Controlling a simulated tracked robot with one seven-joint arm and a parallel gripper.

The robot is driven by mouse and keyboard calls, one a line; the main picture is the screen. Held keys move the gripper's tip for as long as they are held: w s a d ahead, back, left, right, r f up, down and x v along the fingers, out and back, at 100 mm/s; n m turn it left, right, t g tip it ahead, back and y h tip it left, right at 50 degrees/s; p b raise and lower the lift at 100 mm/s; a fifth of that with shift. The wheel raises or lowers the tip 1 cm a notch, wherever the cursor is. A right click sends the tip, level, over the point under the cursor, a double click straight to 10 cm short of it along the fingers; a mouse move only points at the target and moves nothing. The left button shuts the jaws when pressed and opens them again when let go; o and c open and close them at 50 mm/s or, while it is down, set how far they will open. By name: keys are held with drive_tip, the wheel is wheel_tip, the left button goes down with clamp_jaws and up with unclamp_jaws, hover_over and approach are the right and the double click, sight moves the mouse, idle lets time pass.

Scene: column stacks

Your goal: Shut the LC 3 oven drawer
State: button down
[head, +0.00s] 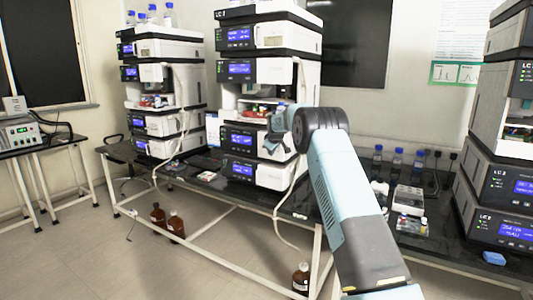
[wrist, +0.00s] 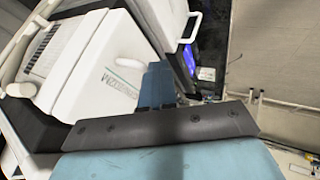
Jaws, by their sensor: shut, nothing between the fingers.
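Three instrument stacks stand on dark benches in the head view: a left stack (head: 160,48), a middle stack (head: 290,72) and a right stack (head: 505,120). The right stack seems to carry LC 3 labels, but the small print is hard to read. I cannot make out an open oven drawer on it; part of it is cut off by the picture's edge. My gripper (head: 277,122) is at the front of the middle stack. In the wrist view its blue fingers (wrist: 157,85) are together and empty, beside a white module (wrist: 105,62) with lettering.
A white handle (wrist: 188,28) and a lit blue display (wrist: 190,60) are close by in the wrist view. Blue-capped bottles (head: 397,158) and a small grey device (head: 408,200) stand on the bench right of my arm. Brown bottles (head: 176,223) are on the floor.

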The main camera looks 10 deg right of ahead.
drive_tip(key=s+a+r+m, duration=0.1)
drive_tip(key=s+r, duration=0.8)
drive_tip(key=s, duration=0.4)
drive_tip(key=s+a+r+m, duration=0.1)
drive_tip(key=s+r, duration=0.8)
drive_tip(key=s, duration=0.3)
drive_tip(key=s+r+m+g, duration=0.1)
drive_tip(key=s+r, duration=0.1)
drive_tip(key=s, duration=0.7)
drive_tip(key=s+r+m, duration=0.1)
drive_tip(key=s+r, duration=0.1)
drive_tip(key=s, duration=0.7)
drive_tip(key=s+f+m, duration=0.2)
drive_tip(key=s+f, duration=0.2)
drive_tip(key=s, duration=1.2)
drive_tip(key=s+d+f+m+g, duration=0.1)
drive_tip(key=s+f, duration=0.4)
drive_tip(key=s, duration=1.2)
drive_tip(key=shift+d+m, duration=0.25)
drive_tip(key=shift+m, duration=0.55)
